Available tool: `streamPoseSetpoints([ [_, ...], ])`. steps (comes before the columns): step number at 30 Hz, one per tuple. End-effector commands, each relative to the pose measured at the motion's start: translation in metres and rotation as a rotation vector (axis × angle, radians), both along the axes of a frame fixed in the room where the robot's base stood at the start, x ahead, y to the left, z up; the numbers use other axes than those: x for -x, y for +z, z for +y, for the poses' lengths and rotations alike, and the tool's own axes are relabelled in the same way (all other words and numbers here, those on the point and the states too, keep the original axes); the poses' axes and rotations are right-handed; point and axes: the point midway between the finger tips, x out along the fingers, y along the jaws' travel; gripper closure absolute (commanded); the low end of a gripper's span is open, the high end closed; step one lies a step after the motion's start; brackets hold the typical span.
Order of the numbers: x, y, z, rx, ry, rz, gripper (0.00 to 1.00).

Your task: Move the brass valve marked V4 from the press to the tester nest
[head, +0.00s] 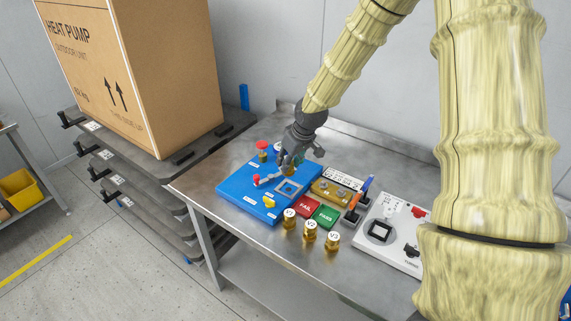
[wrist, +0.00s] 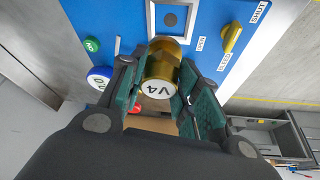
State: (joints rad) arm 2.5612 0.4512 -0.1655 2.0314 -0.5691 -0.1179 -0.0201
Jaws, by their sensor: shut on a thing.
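My gripper (head: 297,158) is shut on the brass valve marked V4 (wrist: 161,68). The white V4 cap faces the wrist camera, between the two green-padded fingers. In the head view the fingers mostly hide the valve. It is at the blue station (head: 236,189), close to a square metal nest (head: 290,188). The nest also shows in the wrist view (wrist: 153,20), with its dark centre uncovered and the valve beside it in the picture. I cannot tell how high the valve is. A white station (head: 405,255) at the right has a black-framed square nest (head: 379,231).
Several brass valves stand at the table's front, including V2 (head: 310,232) and V3 (head: 332,241). Red FAIL (head: 307,206) and green PASS (head: 326,216) tiles lie behind them. A large carton (head: 150,80) stands left.

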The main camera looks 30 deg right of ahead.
Motion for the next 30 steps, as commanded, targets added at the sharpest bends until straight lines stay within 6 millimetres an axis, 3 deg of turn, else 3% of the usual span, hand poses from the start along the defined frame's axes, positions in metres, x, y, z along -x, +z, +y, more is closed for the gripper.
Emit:
streamPoseSetpoints([
  [30, 0.0, -0.051, 0.0, 0.0, 0.0, 0.0, 1.0],
])
